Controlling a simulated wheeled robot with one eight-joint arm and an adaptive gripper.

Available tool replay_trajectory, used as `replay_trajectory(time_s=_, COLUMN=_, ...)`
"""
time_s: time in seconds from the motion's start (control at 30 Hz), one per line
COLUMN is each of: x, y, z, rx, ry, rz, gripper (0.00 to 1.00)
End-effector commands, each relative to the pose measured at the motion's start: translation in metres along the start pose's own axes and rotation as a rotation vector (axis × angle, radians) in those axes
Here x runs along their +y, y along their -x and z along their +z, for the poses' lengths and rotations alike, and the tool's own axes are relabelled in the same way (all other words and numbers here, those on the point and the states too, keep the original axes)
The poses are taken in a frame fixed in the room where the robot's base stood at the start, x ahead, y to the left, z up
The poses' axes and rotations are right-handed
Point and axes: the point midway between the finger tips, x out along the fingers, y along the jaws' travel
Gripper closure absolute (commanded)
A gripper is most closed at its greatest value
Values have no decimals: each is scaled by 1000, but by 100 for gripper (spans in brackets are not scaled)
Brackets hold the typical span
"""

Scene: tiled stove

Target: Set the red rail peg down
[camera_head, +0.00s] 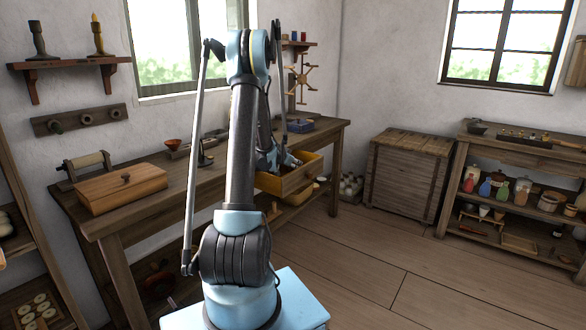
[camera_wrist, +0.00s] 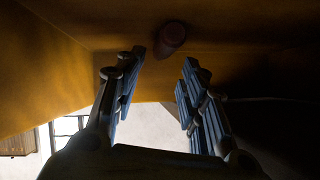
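A dark reddish, round-ended peg (camera_wrist: 172,38) shows in the wrist view, just beyond my fingertips, inside a yellow-brown drawer. The light there is dim, so its exact red is hard to judge. My gripper (camera_wrist: 162,66) has its two fingers apart, with a clear gap between them and nothing visibly held. In the head view my arm reaches down to the open drawer (camera_head: 296,181) under the workbench. The fingertips and the peg are hidden there by my arm and the drawer walls.
The workbench (camera_head: 205,178) carries a wooden box (camera_head: 122,188) and a blue box (camera_head: 300,126). A wooden crate (camera_head: 405,175) and shelves (camera_head: 512,190) stand right. The floor between is clear.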

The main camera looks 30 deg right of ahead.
Motion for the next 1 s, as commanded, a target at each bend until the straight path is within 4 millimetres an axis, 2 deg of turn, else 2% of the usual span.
replay_trajectory(time_s=0.2, x=-1, y=33, z=0, rx=0, ry=1, rz=-2, gripper=61)
replay_trajectory(time_s=0.4, x=0, y=54, z=0, rx=0, ry=0, rz=0, gripper=61)
replay_trajectory(time_s=0.6, x=0, y=62, z=0, rx=0, ry=0, rz=0, gripper=61)
replay_trajectory(time_s=1.0, x=0, y=62, z=0, rx=0, ry=0, rz=0, gripper=61)
